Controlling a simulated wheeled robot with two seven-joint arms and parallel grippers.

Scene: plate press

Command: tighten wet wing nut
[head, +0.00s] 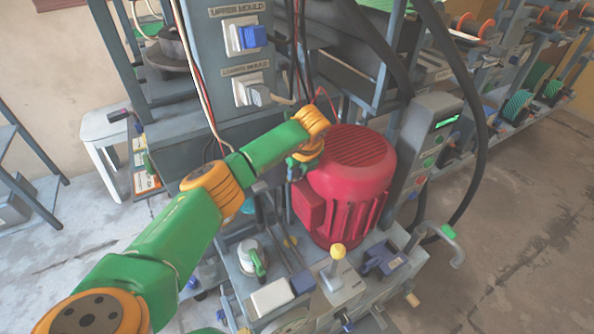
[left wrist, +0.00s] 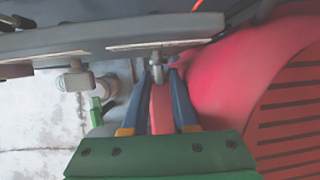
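My left gripper (left wrist: 162,72) shows in the left wrist view with two blue fingers apart. A small grey fitting (left wrist: 157,65), possibly the wing nut, stands out from a grey beam at the fingertips. I cannot tell whether the fingers touch it or whether it is wet. A similar grey fitting (left wrist: 75,79) is farther left. In the head view my left gripper (head: 300,166) is beside the red motor (head: 348,178), against the press column, and its fingertips are mostly hidden. I see no right gripper.
The red motor also fills the right of the left wrist view (left wrist: 285,100). A switch panel (head: 240,60) stands above my left arm. A control box (head: 425,150), black hoses and a bent handle (head: 450,245) are to the right. Open floor lies beyond.

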